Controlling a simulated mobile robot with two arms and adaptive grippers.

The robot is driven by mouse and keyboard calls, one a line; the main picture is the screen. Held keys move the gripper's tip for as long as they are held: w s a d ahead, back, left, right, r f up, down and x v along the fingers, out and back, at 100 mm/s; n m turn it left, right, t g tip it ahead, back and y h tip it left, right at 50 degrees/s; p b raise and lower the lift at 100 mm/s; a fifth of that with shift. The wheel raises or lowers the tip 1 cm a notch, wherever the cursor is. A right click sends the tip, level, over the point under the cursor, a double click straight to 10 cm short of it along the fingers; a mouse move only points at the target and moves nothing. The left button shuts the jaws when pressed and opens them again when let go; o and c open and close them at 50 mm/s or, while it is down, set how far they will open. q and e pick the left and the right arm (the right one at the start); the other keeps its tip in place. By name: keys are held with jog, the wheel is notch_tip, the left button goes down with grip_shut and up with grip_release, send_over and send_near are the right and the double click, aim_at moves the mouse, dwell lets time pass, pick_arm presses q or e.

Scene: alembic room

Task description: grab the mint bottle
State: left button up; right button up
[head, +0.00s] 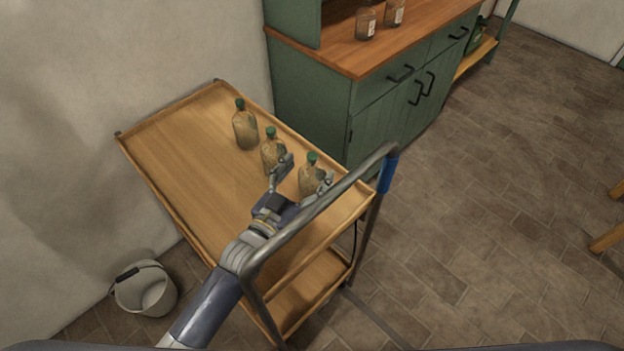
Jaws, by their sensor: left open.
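Three similar bottles with green caps and yellowish-brown bodies stand upright in a row on the wooden trolley top (185,160): a far bottle (245,128), a middle bottle (271,152) and a near bottle (309,178). I cannot tell by look or label which one is the mint bottle. My left gripper (302,177) is open over the trolley, its fingers spread to the two sides of the near bottle in the picture. One finger overlaps the middle bottle's lower part. I cannot tell whether a finger touches glass. My right gripper is not in view.
The trolley's metal handle (325,200) with a blue grip crosses in front of my left gripper. A green cabinet (375,115) with brown jars (366,23) stands behind. A white bucket (146,289) is on the floor at left. The tiled floor at right is mostly clear.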

pick_arm(q)
jog(key=x, duration=0.2)
jog(key=shift+w+d, duration=0.15)
jog(key=shift+w, duration=0.2)
jog(key=shift+s, duration=0.1)
jog(key=c, duration=1.7)
jog(key=shift+r, duration=0.1)
grip_shut()
